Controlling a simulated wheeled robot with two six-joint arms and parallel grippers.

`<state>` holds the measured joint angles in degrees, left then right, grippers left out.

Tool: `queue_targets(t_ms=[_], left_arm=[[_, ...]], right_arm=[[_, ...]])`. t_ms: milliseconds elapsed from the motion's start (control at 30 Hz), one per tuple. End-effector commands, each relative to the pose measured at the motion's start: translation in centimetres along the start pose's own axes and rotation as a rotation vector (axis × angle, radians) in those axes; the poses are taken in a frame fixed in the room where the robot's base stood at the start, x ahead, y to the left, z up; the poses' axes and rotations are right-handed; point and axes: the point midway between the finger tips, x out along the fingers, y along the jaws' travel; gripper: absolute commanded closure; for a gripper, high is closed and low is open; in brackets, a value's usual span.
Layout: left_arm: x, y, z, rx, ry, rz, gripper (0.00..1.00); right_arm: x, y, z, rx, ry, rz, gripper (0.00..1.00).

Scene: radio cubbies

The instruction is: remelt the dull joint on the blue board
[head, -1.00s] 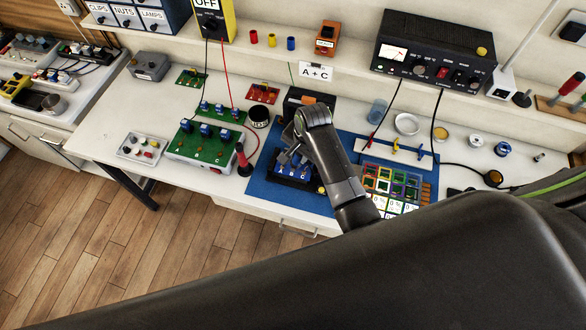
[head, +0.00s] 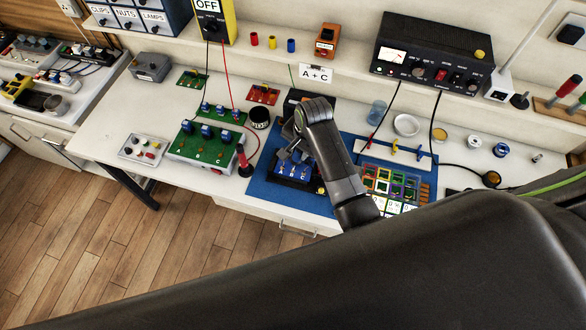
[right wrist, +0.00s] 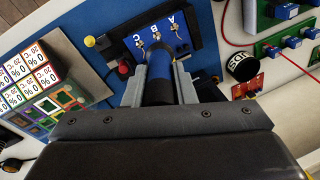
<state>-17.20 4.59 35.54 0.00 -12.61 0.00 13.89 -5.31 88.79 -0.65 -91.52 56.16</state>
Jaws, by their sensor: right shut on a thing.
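The blue board (head: 296,172) with letters A, B and C sits on the blue mat in the head view, partly behind my right gripper. In the right wrist view the blue board (right wrist: 186,30) shows small metal joints by its letters; I cannot tell which is dull. My right gripper (head: 291,148) is over the board. In the right wrist view it (right wrist: 160,72) is shut on a blue and black handled tool (right wrist: 159,76). The tool's far end points at the board near the letter B; whether it touches is unclear. My left gripper is not in view.
A green board (head: 205,148) and a red-handled item (head: 243,160) stand left of the mat (head: 262,192). Coloured frames and cards (head: 390,185) lie to the right. A black meter unit (head: 435,55) is on the shelf with hanging cables.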

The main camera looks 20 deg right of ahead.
Motion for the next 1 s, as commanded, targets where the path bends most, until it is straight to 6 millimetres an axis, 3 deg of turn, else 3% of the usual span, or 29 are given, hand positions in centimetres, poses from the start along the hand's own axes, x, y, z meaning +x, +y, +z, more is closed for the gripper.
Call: queue_targets(t_ms=[500, 1000], left_arm=[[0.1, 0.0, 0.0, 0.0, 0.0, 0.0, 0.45], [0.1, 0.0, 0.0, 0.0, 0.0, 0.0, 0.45]], right_arm=[[-3.2, -0.7, -0.1, 0.0, 0.0, -0.001, 0.99], [-3.4, -0.7, -0.1, 0.0, 0.0, 0.0, 0.99]])
